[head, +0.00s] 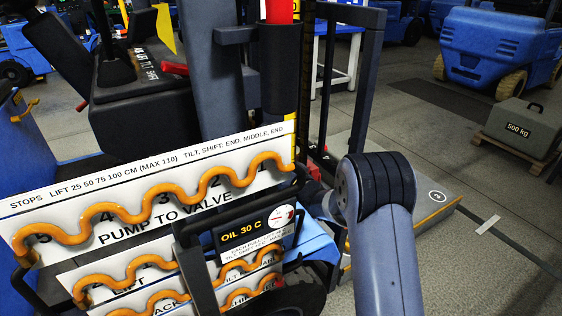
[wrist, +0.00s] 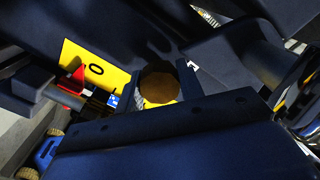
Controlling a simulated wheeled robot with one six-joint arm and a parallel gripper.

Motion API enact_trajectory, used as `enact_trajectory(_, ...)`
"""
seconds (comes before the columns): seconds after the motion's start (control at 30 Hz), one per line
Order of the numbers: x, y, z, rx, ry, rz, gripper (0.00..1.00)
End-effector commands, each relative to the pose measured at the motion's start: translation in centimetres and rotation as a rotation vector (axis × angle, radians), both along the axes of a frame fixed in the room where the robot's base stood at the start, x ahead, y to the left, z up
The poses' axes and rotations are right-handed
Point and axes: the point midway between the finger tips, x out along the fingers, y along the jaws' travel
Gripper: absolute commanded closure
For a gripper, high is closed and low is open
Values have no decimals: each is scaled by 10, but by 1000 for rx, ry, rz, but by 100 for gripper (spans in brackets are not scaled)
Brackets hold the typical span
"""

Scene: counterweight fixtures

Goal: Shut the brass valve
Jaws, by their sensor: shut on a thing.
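In the wrist view, a round brown-gold end, which looks like the brass valve (wrist: 160,82), sits between the dark fingers of my gripper (wrist: 163,90). The fingers are shut on it. Only its end face shows; the gripper's dark body hides the rest. A yellow plate with a "0" (wrist: 95,68) is left of it, with a red part (wrist: 72,82) in front of the plate. In the head view my arm reaches left behind the sign panels, so the gripper and valve are hidden there.
White sign panels with wavy orange hoses (head: 150,195) and an oil gauge box (head: 255,230) stand close left of my arm. A dark upright frame (head: 345,75) rises behind. A grey 500 kg weight (head: 520,125) lies on a pallet at right. Floor at right is mostly open.

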Motion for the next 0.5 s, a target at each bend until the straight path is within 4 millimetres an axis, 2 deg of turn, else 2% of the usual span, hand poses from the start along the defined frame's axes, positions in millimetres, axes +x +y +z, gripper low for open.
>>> enact_trajectory(0.5,0,0,0,125,85,-1,87)
